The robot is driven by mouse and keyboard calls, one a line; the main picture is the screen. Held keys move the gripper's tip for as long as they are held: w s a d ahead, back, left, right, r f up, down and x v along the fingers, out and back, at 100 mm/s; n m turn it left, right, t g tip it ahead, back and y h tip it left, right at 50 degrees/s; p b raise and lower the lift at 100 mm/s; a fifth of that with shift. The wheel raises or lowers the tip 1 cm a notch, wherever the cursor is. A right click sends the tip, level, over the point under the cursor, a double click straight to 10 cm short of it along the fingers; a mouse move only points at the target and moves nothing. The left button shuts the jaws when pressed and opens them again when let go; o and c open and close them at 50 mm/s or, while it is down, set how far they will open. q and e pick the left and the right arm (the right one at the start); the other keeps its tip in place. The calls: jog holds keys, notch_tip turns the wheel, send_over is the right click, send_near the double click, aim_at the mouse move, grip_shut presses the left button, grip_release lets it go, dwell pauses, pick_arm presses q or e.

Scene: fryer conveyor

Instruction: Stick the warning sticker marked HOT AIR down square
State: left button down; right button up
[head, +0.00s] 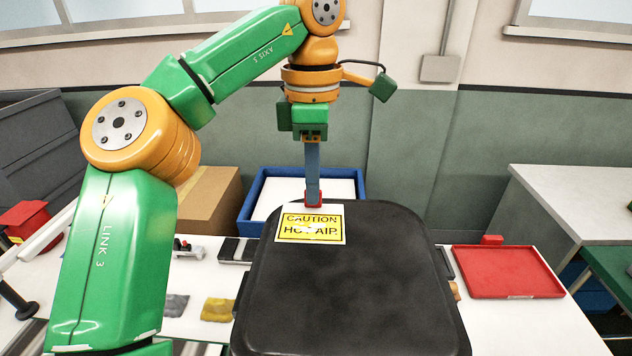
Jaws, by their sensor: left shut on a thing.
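The warning sticker (310,224) is a white-edged card with a yellow panel reading CAUTION HOT AIR. It sits over the far left part of the black unit's top (350,285), roughly level in the picture. I cannot tell whether it touches the surface. My left gripper (314,203) points down from above, its red-tipped fingers shut on the sticker's far edge. The fingers hide a small part of that edge. My right gripper is not in view.
A red tray (506,272) lies right of the black unit. A blue-rimmed bin (247,208) and a cardboard box (212,197) stand behind. Grey and yellow cloths (218,310) lie at left. The black top's near part is clear.

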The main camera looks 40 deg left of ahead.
aim_at(305, 216)
pick_arm(q)
jog(key=shift+d+f, duration=0.1)
jog(key=s+f, duration=0.1)
jog(key=s, duration=0.1)
jog(key=s+f, duration=0.1)
jog(key=shift+s+d, duration=0.15)
jog(key=shift+s, duration=0.2)
jog(key=f, duration=0.2)
jog(key=w+f+b, duration=0.1)
jog(key=shift+a+f, duration=0.25)
jog(key=shift+w+d+f, duration=0.1)
jog(key=shift+w+f, duration=0.2)
jog(key=shift+w, duration=0.1)
jog(key=shift+s+r, duration=0.2)
jog(key=shift+s, duration=0.25)
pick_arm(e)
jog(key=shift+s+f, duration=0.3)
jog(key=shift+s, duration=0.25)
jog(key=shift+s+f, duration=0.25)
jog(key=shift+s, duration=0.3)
pick_arm(q)
jog(key=shift+w, duration=0.2)
jog(key=shift+w+d+f, duration=0.1)
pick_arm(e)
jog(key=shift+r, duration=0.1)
